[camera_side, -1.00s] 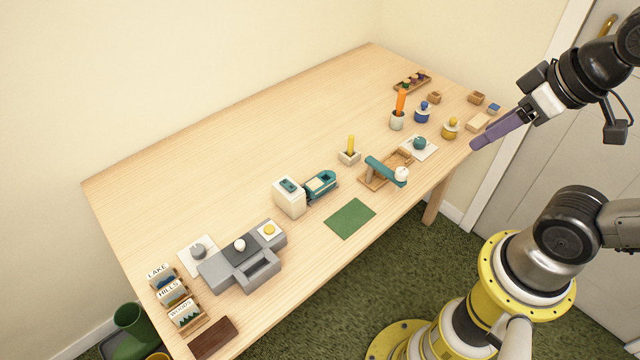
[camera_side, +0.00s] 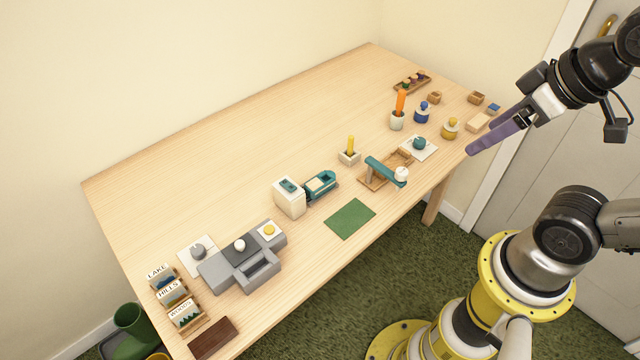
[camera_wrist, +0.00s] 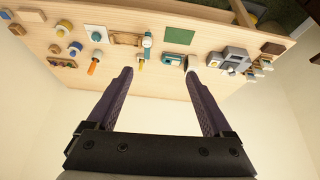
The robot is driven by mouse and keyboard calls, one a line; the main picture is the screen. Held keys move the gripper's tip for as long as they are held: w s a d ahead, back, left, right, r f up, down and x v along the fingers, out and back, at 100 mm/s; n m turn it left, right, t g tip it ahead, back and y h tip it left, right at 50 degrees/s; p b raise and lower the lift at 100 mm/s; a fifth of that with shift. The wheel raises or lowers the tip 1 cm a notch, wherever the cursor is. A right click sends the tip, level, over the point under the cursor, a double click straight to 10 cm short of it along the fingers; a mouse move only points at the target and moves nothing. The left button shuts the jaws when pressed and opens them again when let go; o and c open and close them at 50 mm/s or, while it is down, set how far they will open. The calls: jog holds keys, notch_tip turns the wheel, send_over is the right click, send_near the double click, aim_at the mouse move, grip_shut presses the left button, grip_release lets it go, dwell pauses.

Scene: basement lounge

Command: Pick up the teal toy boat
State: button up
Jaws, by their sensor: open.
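The teal toy boat (camera_side: 320,186), with a pale inset top, sits on the wooden table beside a cream block with a teal top (camera_side: 289,197). In the wrist view the boat (camera_wrist: 172,60) appears small and far off, beyond the space between the fingers. My gripper (camera_side: 470,151) has purple fingers and is at the table's right end, well to the right of the boat and apart from it. In the wrist view my gripper (camera_wrist: 158,72) is open, with nothing between its fingers.
A green mat (camera_side: 350,219) lies in front of the boat. A wooden stand with a teal bar (camera_side: 385,171) and a yellow-stick holder (camera_side: 349,156) are to its right. A grey blocky unit (camera_side: 243,264) is to the left. The table's back is clear.

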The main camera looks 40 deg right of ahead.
jog(key=w+r+n, duration=0.4)
jog(key=w+n, duration=0.1)
jog(key=n, duration=0.1)
jog(key=n+g, duration=0.6)
jog(key=n, duration=0.5)
send_over(320, 181)
jog(key=f, duration=2.8)
jog(key=shift+s, duration=0.2)
jog(key=shift+w+f, duration=0.2)
jog(key=shift+f, duration=2.85)
grip_shut()
